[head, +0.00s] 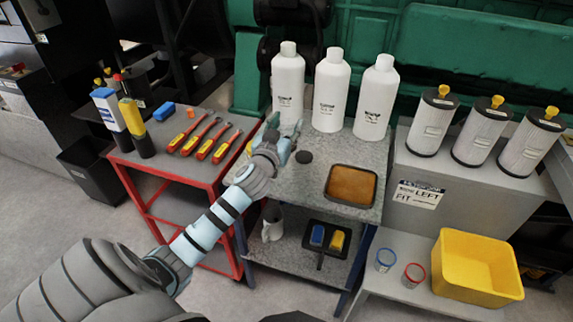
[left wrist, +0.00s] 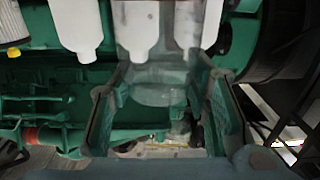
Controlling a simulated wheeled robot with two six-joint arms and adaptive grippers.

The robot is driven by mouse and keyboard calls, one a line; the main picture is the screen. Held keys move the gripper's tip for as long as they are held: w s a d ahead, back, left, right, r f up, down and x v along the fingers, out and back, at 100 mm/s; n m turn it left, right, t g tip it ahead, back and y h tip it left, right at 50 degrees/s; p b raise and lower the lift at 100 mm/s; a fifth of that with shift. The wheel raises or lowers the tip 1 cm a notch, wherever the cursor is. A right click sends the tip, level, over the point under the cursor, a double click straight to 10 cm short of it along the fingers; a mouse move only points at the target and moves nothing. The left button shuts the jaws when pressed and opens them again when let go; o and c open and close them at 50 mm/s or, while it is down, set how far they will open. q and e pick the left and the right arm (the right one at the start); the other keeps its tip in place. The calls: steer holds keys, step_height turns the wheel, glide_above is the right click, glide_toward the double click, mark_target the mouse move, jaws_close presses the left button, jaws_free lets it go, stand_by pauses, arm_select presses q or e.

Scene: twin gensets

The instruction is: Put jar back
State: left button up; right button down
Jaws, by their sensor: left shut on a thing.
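My left gripper (head: 284,146) is over the grey metal bench, in front of the white bottles. It is shut on a clear, see-through jar (left wrist: 160,85), which shows between the fingers in the left wrist view. In the head view the jar is hard to make out against the bench and bottles. A small dark disc (head: 304,157) lies on the bench just right of the gripper. My right gripper is not in view.
Three white bottles (head: 331,90) stand at the bench's back. A brown-filled tray (head: 351,185) sits front right. A red cart (head: 165,150) with screwdrivers is left. Filters (head: 480,130) stand on a grey box at right, above a yellow bin (head: 476,268).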

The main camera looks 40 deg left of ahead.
arm_select(q)
step_height(320, 180, down, 11)
steer(key=b, duration=0.4)
steer(key=shift+r, duration=0.1)
steer(key=shift+f+b, duration=0.2)
steer(key=shift+b, duration=0.15)
steer(key=o, duration=1.3)
